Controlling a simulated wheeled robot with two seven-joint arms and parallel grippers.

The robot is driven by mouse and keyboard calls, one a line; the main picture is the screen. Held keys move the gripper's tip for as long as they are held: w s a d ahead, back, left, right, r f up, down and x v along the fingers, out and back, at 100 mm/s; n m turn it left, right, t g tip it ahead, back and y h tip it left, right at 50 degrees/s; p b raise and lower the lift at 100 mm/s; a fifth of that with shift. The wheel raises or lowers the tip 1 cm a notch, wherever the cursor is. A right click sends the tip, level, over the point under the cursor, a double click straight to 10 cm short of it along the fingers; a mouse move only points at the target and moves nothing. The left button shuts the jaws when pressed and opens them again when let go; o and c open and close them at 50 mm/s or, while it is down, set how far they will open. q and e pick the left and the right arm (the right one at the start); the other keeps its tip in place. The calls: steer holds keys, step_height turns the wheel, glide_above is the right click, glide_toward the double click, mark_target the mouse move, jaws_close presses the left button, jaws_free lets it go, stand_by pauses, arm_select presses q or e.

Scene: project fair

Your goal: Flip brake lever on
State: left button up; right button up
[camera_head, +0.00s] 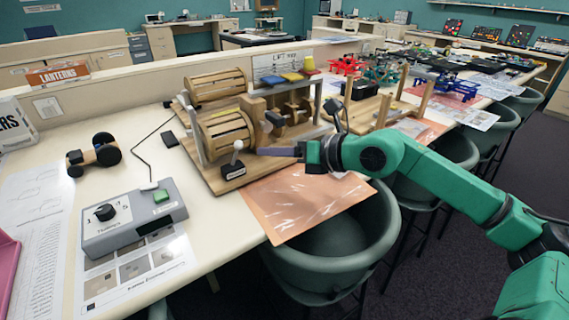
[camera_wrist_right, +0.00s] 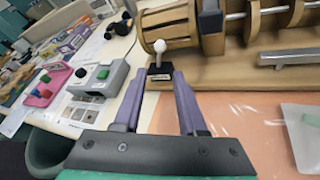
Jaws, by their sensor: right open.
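The brake lever (camera_head: 236,146) has a pale round knob on a short stem. It rises from a small black base (camera_head: 233,169) on the front left part of the wooden lift model's board (camera_head: 212,181). In the wrist view the lever's knob (camera_wrist_right: 160,46) stands straight ahead, between and beyond the fingertips. My right gripper (camera_head: 264,151) comes in from the right, with its purple-grey fingers just right of the lever. In the wrist view the right gripper (camera_wrist_right: 160,82) is open and empty, its tips close to the lever's base. I see no left gripper.
Wooden drums (camera_head: 227,134) stand close behind the lever. A grey control box (camera_head: 134,217) with a dial and green button sits at the left front. An orange sheet (camera_head: 300,207) overhangs the table edge; a stool (camera_head: 330,255) stands below. A small wheeled model (camera_head: 94,154) is at left.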

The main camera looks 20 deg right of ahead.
arm_select(q)
step_height(320, 180, down, 4)
steer(key=shift+r+b, duration=0.1)
steer(key=shift+b, duration=1.1)
arm_select(e)
steer(key=shift+v, duration=1.15)
